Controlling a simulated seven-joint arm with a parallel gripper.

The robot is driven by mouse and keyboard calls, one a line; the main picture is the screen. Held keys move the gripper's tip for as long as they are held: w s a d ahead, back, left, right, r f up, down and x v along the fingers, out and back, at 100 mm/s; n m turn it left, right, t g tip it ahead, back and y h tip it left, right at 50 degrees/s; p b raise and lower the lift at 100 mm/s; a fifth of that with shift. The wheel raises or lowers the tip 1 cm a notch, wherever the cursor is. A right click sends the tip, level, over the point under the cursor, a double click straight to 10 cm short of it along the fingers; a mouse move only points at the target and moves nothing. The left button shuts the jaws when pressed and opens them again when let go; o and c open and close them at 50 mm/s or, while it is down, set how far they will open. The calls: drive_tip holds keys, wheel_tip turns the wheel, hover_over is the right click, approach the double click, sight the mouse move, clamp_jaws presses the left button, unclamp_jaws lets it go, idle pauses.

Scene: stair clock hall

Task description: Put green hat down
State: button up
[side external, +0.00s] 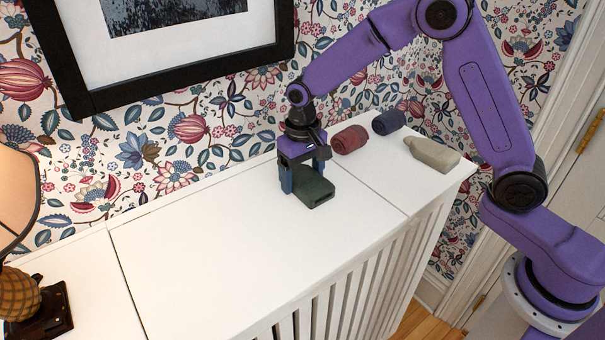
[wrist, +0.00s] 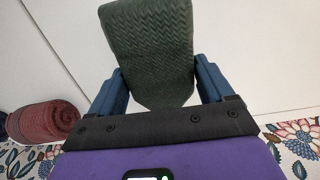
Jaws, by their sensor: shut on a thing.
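The green hat (side external: 312,191) is a dark green, folded knit piece at the middle of the white cabinet top. My gripper (side external: 302,180) points down and is shut on it, with one blue finger on each side. In the wrist view the green hat (wrist: 150,45) shows its ribbed knit between the two fingers of my gripper (wrist: 158,85). The hat is at or just above the white surface; I cannot tell whether it touches.
A rolled dark red knit piece (side external: 350,139), a rolled navy one (side external: 388,122) and a beige bottle-shaped object (side external: 432,153) lie toward the right end of the white top (side external: 220,235). A lamp (side external: 25,290) stands at far left. The top's middle left is clear.

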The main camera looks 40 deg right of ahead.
sight(303, 173)
drive_tip(key=shift+f, duration=0.15)
drive_tip(key=o, duration=1)
drive_tip(key=shift+c, duration=0.2)
wheel_tip(303, 173, up, 12)
drive_tip(key=shift+s+r, duration=0.1)
drive_tip(key=shift+r, duration=0.1)
drive_tip(key=s+d+f+n, duration=0.1)
drive_tip(key=s+d+n, duration=0.2)
drive_tip(key=s, duration=0.7)
drive_tip(key=s+d+f+n, duration=0.1)
drive_tip(key=s+d+n, duration=0.3)
drive_tip(key=s, duration=0.7)
drive_tip(key=s+d+f+n, duration=0.1)
drive_tip(key=s+d+n, duration=0.2)
drive_tip(key=s, duration=0.8)
drive_tip(key=n, duration=0.2)
drive_tip(key=shift+d+f+n, duration=0.3)
drive_tip(key=shift+d+f, duration=0.05)
